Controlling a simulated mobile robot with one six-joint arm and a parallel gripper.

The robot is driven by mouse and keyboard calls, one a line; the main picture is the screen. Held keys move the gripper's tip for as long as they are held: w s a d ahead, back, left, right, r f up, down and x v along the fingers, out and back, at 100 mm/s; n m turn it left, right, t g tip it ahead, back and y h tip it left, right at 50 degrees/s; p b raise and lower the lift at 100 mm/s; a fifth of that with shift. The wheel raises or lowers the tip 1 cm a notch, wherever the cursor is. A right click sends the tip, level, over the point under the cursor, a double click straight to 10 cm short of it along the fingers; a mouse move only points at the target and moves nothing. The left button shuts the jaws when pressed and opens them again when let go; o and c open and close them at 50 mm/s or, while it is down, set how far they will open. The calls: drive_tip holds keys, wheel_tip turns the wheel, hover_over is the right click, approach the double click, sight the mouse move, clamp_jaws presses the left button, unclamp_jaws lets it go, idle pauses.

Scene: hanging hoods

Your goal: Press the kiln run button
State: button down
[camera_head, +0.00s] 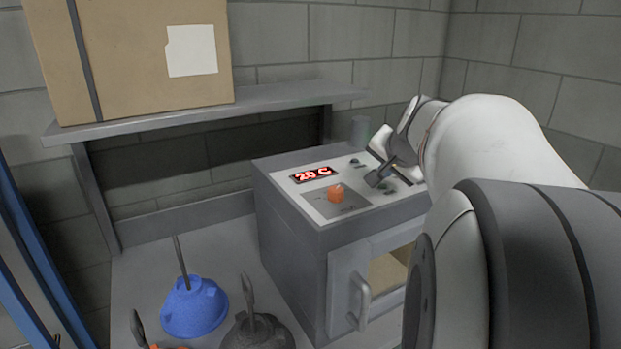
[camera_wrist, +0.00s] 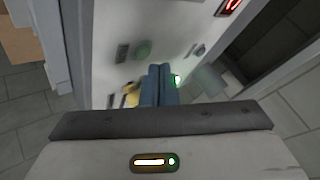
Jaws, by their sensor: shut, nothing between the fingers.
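The grey kiln (camera_head: 288,225) has a white top panel with a red display (camera_head: 313,174) reading 20 C and an orange knob (camera_head: 336,193). My gripper (camera_head: 374,181) is shut and empty over the right part of this panel. In the wrist view its blue-grey fingertips (camera_wrist: 161,69) point at the panel between a round green button (camera_wrist: 145,48) and a lit green spot (camera_wrist: 177,80) that they partly cover. A dark round button (camera_wrist: 199,50) is at the upper right there. I cannot tell which one is the run button, nor whether the fingertips touch the panel.
The kiln's front door has a grey handle (camera_head: 361,301). A cardboard box (camera_head: 130,60) stands on a shelf (camera_head: 205,108) behind. A blue hood-shaped object (camera_head: 194,307) and a dark one (camera_head: 258,333) are left of the kiln. A yellow piece (camera_wrist: 131,96) shows beside my fingers.

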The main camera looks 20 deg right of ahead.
drive_tip(key=shift+f, duration=0.1)
drive_tip(key=shift+f+b, duration=0.35)
drive_tip(key=shift+b, duration=0.15)
drive_tip(key=shift+f+b, duration=0.4)
idle(0.5)
drive_tip(key=shift+r, duration=0.1)
drive_tip(key=shift+r+p, duration=0.55)
drive_tip(key=shift+r, duration=0.2)
wheel_tip(320, 180, up, 5)
drive_tip(key=p, duration=0.3)
idle(0.3)
idle(0.7)
